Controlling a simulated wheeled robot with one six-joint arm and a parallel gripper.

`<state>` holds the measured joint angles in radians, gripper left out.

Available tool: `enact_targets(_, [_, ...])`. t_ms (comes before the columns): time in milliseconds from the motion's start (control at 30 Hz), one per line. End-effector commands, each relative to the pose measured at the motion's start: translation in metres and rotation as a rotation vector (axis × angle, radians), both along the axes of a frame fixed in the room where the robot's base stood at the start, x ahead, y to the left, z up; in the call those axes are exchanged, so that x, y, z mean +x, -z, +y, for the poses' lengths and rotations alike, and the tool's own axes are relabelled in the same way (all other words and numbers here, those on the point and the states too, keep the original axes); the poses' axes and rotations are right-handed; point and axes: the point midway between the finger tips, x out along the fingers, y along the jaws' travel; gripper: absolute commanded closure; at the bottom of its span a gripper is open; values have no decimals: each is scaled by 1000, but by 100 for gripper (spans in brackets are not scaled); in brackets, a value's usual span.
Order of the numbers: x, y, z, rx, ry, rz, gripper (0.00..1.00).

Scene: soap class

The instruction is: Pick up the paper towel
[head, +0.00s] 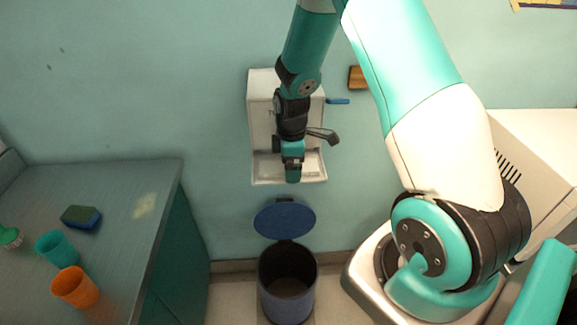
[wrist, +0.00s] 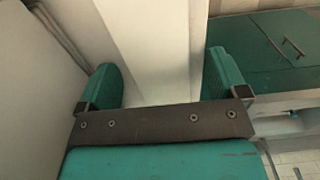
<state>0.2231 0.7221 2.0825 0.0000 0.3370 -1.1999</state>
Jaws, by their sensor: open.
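A white wall dispenser (head: 261,125) hangs on the wall in the middle of the head view. My gripper (head: 293,176) is in front of its lower part, pointing down, and hides part of it. In the wrist view my gripper (wrist: 165,75) is open, with one teal finger on each side. A pale upright surface (wrist: 150,50) shows between and beyond the fingers. I cannot tell whether it is the paper towel or part of the dispenser. No paper towel can be clearly made out in the head view.
A dark blue bin (head: 287,290) with its lid (head: 285,219) raised stands below the dispenser. A counter (head: 120,215) at left holds a sponge (head: 81,217), a teal cup (head: 57,249) and an orange cup (head: 75,288). A teal cabinet (wrist: 270,50) shows at right in the wrist view.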

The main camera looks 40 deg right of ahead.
Motion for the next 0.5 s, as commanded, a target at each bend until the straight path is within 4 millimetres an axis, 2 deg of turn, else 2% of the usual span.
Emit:
enact_targets(133, [0, 0, 0, -1, 0, -1, 8])
enact_targets(167, [0, 0, 0, -1, 0, -1, 13])
enact_targets(367, [0, 0, 0, 0, 0, 0, 59])
enact_targets(500, [0, 0, 0, 0, 0, 0, 62])
